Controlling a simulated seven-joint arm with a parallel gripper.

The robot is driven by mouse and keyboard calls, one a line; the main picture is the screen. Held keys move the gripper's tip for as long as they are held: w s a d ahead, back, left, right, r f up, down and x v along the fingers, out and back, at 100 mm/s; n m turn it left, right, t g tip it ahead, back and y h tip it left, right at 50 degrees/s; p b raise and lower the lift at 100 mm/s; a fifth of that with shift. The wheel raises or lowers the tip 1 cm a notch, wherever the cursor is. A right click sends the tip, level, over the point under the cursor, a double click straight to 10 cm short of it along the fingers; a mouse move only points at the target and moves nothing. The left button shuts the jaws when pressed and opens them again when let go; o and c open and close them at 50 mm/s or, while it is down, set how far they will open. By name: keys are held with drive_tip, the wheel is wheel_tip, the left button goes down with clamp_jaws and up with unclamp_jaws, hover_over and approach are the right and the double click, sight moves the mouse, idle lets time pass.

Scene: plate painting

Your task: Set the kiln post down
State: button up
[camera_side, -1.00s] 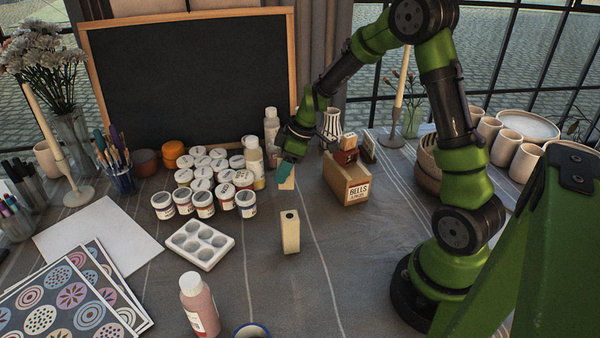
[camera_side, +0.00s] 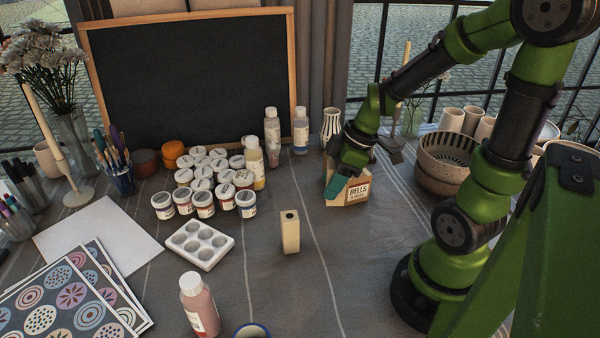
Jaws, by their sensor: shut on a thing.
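My gripper (camera_side: 336,188), with teal fingertips, is at the front left of the wooden box (camera_side: 357,193) labelled BELLS. It is shut on a pale block, the kiln post, mostly hidden now behind the fingers and hard to tell from the box. I cannot tell whether it touches the box or the table. A second pale post (camera_side: 290,233) with a dark hole in its top stands upright on the table, left of and nearer than my gripper, apart from it.
Bottles (camera_side: 272,135) and several paint jars (camera_side: 204,203) stand left of my gripper. A white palette (camera_side: 200,244) lies left of the standing post. Stacked bowls (camera_side: 447,155) stand to the right. The striped cloth (camera_side: 370,275) right of the standing post is clear.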

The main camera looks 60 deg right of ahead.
sight(331, 163)
wheel_tip(331, 163, up, 5)
drive_tip(key=shift+r, duration=0.1)
drive_tip(key=w+a+n+g+y, duration=0.3)
drive_tip(key=a+n, duration=0.9)
drive_tip(key=a, duration=1.5)
drive_tip(key=shift+m+g+h, duration=0.3)
drive_tip(key=shift+g+h, duration=0.1)
drive_tip(key=shift+h, duration=0.1)
drive_tip(key=shift+s+f, duration=0.15)
drive_tip(key=shift+f, duration=3.2)
drive_tip(key=shift+s+f, duration=0.15)
drive_tip(key=shift+f, duration=3.15)
drive_tip(key=shift+f, duration=0.15)
drive_tip(key=o, duration=1.3)
drive_tip(key=shift+d, duration=0.1)
